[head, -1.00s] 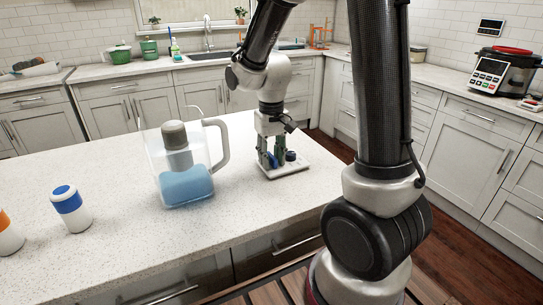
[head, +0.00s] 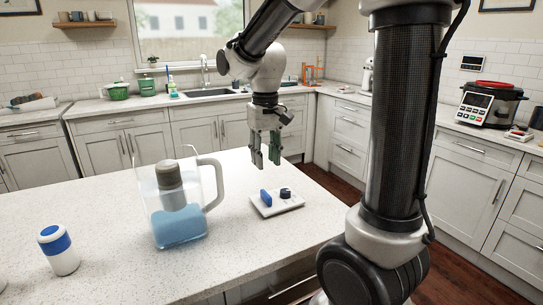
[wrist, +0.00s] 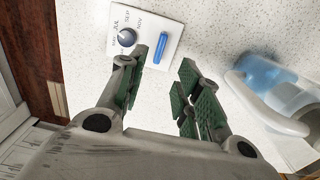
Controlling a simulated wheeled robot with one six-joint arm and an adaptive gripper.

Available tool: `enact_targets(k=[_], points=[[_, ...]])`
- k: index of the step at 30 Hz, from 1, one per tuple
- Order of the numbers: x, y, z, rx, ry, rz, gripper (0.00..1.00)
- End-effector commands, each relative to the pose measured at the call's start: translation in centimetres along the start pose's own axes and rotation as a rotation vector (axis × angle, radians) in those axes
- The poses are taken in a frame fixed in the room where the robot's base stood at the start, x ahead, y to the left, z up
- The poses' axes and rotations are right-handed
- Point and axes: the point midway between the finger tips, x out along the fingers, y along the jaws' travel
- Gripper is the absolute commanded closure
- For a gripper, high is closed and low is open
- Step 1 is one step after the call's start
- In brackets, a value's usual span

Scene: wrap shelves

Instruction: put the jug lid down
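The jug lid (head: 281,207) is a white square plate with a blue upright tab and a dark round dial. It lies flat on the pale counter, to the right of the jug (head: 180,225). In the wrist view the lid (wrist: 160,22) shows month letters around its dial. My gripper (head: 265,162) is above the lid, apart from it, with nothing between its fingers. In the wrist view my gripper (wrist: 164,62) has its green-padded fingers spread. The clear jug stands upright with its top open, blue water and a grey filter inside.
A white bottle with a blue band (head: 59,250) stands at the front left of the counter (head: 110,215). The jug's handle (head: 212,185) points toward the lid. The counter around the lid is otherwise clear, with its edge to the right.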

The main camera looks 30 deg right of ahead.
Motion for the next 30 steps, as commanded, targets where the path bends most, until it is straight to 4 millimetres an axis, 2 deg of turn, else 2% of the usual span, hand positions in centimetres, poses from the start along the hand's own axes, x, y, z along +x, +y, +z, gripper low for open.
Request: enact_targets(k=[2, 5, 9, 12, 16, 21, 30], points=[[-1.0, 0.5, 0.9, 0.001, 0.022, -0.003, 0.66], [-2.7, 1.6, 3.6, 0.004, 0.079, -0.01, 0.66], [-4.6, 3.5, 9.0, 0.004, 0.19, -0.017, 0.66], [-5.0, 4.5, 12.6, 0.004, 0.262, -0.015, 0.66], [-4.8, 5.3, 15.9, 0.002, 0.333, -0.009, 0.66], [-4.4, 5.6, 17.6, 0.001, 0.372, -0.005, 0.66], [-4.4, 5.6, 17.6, 0.0, 0.372, -0.004, 0.66]])
